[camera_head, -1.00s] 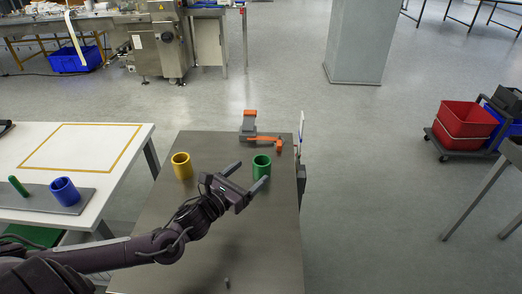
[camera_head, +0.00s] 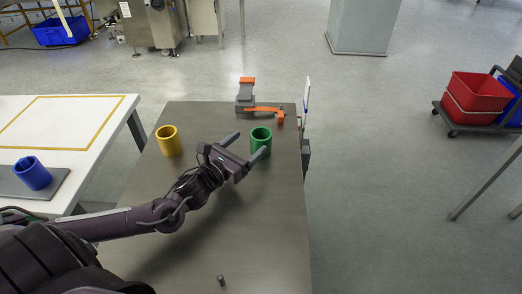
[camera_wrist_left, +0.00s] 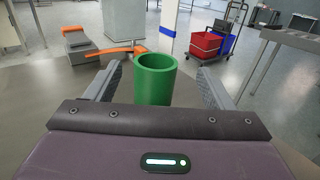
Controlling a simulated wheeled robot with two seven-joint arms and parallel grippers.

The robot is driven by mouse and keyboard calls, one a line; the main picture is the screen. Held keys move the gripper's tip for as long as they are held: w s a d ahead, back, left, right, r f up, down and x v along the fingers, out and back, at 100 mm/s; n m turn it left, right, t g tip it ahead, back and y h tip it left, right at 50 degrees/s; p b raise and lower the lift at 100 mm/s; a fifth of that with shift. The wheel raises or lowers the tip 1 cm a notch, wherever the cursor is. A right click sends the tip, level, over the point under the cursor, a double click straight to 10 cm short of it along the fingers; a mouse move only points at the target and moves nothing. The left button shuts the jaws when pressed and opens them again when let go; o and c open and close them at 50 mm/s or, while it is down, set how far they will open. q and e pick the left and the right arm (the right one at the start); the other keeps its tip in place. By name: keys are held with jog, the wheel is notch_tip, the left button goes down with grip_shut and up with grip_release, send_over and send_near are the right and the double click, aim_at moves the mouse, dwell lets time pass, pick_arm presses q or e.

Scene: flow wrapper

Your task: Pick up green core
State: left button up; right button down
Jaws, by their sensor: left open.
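The green core (camera_head: 261,138) is a hollow green cylinder standing upright on the grey metal table. In the left wrist view the green core (camera_wrist_left: 155,78) stands between the two fingers, with its open top showing and its lower part hidden behind the gripper body. My left gripper (camera_head: 245,144) is open, with one finger on each side of the core. In the wrist view a gap shows between the core and each finger. My right gripper is not in view.
A yellow core (camera_head: 168,141) stands left of my left gripper. An orange and grey device (camera_head: 246,95) sits at the table's far edge behind the green core. A small dark peg (camera_head: 221,280) stands near the front. A blue core (camera_head: 33,173) is on the white table.

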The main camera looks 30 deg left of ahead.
aim_at(267, 129)
pick_arm(q)
jog(key=shift+f+b, duration=0.5)
jog(key=shift+f, duration=0.45)
jog(key=shift+w, duration=0.4)
jog(key=shift+w+d+r, duration=0.1)
jog(key=shift+w+d, duration=0.1)
jog(key=shift+w, duration=1.2)
jog(key=w, duration=0.4)
jog(key=shift+w+d, duration=0.15)
jog(key=shift+d, duration=0.05)
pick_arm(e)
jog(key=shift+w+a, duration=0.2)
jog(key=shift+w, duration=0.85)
pick_arm(q)
jog(key=c, duration=1.1)
jog(key=shift+o, duration=0.2)
